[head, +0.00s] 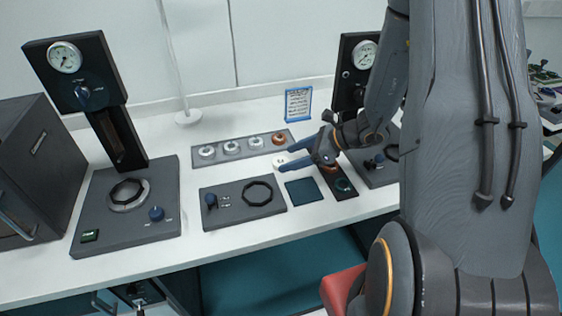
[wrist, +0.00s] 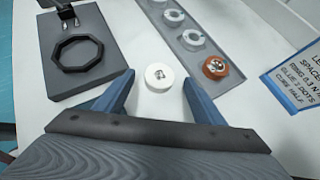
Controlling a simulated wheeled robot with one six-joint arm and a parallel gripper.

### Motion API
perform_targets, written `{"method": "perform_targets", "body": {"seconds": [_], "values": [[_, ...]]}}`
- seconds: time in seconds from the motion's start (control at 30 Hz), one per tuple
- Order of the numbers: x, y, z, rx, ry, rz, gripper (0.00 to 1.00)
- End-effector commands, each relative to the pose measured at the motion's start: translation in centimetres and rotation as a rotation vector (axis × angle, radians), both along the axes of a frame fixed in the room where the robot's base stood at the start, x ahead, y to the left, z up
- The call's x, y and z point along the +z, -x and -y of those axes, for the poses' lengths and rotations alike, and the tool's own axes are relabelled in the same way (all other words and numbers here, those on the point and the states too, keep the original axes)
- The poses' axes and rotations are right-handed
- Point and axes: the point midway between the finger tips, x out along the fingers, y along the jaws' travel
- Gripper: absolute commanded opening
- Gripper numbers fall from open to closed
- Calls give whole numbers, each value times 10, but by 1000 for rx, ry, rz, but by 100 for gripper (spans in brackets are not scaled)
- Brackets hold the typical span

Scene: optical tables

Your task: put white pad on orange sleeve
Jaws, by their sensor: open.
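A small round white pad (wrist: 160,76) with a grey mark at its centre lies on the white table, between my fingertips in the wrist view. It shows faintly in the head view (head: 279,158). My gripper (head: 284,160) is open, its two blue fingers on either side of the pad, also seen in the wrist view (wrist: 160,80); it grips nothing. An orange ring-shaped piece (head: 278,139), possibly the orange sleeve, sits at the right end of a grey tray; it also shows in the wrist view (wrist: 215,67). Another orange piece (head: 331,169) sits on a dark strip, partly hidden by my gripper.
The grey tray (head: 262,146) also holds several white rings. A grey panel (head: 240,215) with an octagonal ring, a teal square (head: 304,191) and the dark strip (head: 345,193) lie in front. A blue-framed sign (head: 298,103) stands behind. Gauge stations flank the area.

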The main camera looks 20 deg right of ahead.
Motion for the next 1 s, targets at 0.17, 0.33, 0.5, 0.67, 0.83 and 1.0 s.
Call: {"method": "perform_targets", "body": {"seconds": [0.17,0.33,0.5,0.67,0.83,1.0], "values": [[-12,-8,-15,3,0,-1,63],[-17,-12,-18,1,0,1,63],[-17,-12,-18,1,0,1,63],[-17,-12,-18,1,0,1,36],[-17,-12,-18,1,0,1,15],[-16,-12,-18,1,1,1,15]]}}
